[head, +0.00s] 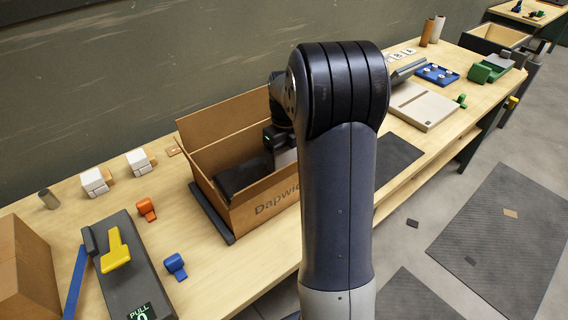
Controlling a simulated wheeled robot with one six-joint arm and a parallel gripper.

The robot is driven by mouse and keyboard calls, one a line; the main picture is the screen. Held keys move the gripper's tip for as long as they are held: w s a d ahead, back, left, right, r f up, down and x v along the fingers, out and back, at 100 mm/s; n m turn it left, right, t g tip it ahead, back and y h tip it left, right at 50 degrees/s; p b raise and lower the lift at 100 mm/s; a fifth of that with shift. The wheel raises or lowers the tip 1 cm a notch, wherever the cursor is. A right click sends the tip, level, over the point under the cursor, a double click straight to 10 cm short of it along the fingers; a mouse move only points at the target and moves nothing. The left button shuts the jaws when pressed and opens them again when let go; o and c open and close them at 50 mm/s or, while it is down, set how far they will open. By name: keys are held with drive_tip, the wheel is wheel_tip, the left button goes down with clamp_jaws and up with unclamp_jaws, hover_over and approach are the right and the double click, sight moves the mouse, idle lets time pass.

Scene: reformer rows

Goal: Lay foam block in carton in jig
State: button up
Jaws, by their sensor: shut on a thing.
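The open brown carton (253,210) stands on the workbench left of my arm, with its flaps up and printing on its front side. It sits at a dark jig, whose bar (211,213) shows along the carton's left end. A dark foam block (238,178) is inside the carton, low between the walls. My gripper (284,160) reaches down into the carton at the block's right part and is shut on it. My arm and the carton wall hide the fingertips and the block's right end, so I cannot tell whether the block touches the carton floor.
White blocks (95,181), an orange clip (146,209) and a blue clip (175,266) lie left of the carton. A dark device with a yellow handle (115,250) is at front left, beside another carton (24,270). A beige plate (421,105) lies right of my arm.

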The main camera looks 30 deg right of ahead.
sight(286, 163)
drive_tip(key=shift+f, duration=1.45)
drive_tip(key=o, duration=0.9)
drive_tip(key=shift+f, duration=0.1)
wheel_tip(286, 163, up, 12)
drive_tip(key=shift+r+p, duration=0.15)
drive_tip(key=shift+p, duration=0.2)
